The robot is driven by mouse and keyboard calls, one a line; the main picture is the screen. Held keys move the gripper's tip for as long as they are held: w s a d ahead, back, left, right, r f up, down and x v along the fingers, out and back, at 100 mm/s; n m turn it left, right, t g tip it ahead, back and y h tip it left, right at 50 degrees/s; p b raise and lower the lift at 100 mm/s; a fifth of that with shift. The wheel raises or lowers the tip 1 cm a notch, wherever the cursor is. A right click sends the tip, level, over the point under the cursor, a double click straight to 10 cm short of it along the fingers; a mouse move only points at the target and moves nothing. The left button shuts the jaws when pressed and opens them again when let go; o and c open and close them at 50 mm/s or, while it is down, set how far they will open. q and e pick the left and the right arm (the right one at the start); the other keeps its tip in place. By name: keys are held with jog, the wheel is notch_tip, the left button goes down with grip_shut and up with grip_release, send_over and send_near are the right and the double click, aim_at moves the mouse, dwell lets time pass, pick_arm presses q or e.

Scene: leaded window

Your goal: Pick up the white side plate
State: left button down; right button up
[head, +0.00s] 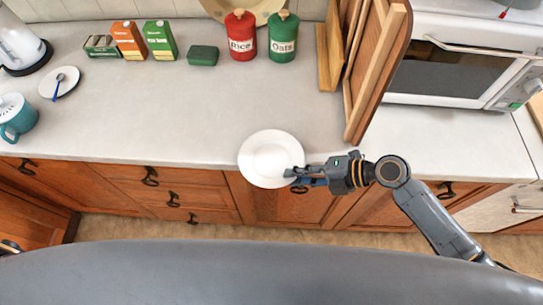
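The white side plate (268,160) is round and lies over the front edge of the grey counter, with its near part in front of that edge. I cannot tell whether it rests on the counter or is just above it. My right gripper (292,178) is at the plate's right near rim, coming from the right. One fingertip overlaps the top of the rim; the other is largely hidden, so its closure on the rim is unclear.
The grey counter (180,110) is clear left of the plate. Wooden boards (375,75) stand to its right, near a white oven (450,65). Red Rice (241,38) and green Oats (283,40) canisters stand behind. A teal mug (17,120) is far left.

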grip_shut()
jog(key=shift+r, duration=0.1)
